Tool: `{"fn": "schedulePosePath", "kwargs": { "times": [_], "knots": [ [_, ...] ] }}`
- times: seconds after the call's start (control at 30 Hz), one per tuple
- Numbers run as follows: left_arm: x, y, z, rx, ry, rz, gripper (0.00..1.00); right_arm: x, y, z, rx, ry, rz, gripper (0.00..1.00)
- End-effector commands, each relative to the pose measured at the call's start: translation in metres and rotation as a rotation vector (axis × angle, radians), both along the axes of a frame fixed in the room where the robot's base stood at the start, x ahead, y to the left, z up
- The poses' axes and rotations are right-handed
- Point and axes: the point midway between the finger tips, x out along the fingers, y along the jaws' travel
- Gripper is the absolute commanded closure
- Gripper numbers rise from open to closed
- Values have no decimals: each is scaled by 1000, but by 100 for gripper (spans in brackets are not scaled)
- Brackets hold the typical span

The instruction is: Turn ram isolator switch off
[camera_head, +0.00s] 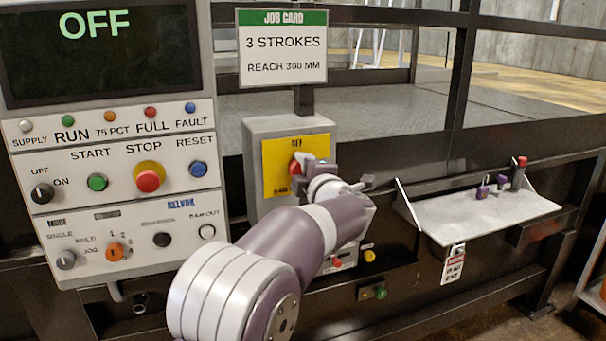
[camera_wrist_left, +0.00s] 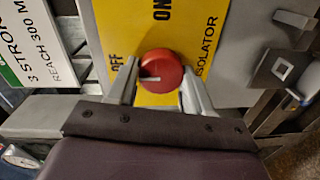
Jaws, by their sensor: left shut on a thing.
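The ram isolator is a grey box with a yellow plate (camera_head: 270,178) and a red round knob (camera_head: 296,166). In the left wrist view the red knob (camera_wrist_left: 165,66) shows a white mark that runs toward its left edge, the side of the printed OFF. ON is printed above the knob in that view. My left gripper (camera_head: 311,171) reaches the plate from the front right. In the left wrist view its two fingers (camera_wrist_left: 158,88) sit on either side of the knob, shut on it. In the head view the gripper hides part of the plate. My right gripper is out of view.
A control panel (camera_head: 120,185) with a screen (camera_head: 100,55) reading OFF stands at the left. A job card (camera_head: 282,50) hangs above the isolator. A small shelf (camera_head: 480,216) with purple padlocks and a red-topped item juts out at the right. Dark rails stand behind.

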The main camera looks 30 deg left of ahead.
Motion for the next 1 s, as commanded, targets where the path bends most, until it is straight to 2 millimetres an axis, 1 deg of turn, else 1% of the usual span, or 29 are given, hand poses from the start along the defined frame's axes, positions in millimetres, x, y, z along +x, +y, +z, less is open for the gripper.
{"fn": "schedulePosePath", "kwargs": {
  "times": [0.03,0.2,0.23,0.27,0.3,0.57,0.67,0.77,0.9,1.0],
  "knots": [
    [0,0,-3,-3,4,1,80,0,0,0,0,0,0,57],
    [0,0,-3,-4,5,1,80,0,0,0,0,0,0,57],
    [0,0,-3,-4,5,1,40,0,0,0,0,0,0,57],
    [0,0,-3,-3,4,1,30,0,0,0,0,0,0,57],
    [0,0,-3,-3,4,1,24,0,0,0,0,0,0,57],
    [0,-1,-1,-1,2,0,24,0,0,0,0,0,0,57],
    [-6,-8,-2,-1,0,0,24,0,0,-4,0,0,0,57],
    [-21,-25,-2,-1,0,-4,24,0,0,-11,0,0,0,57],
    [-46,-56,1,-1,-1,-5,24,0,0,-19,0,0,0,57],
    [-62,-74,3,-2,-1,-5,24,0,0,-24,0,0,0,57]
  ]
}}
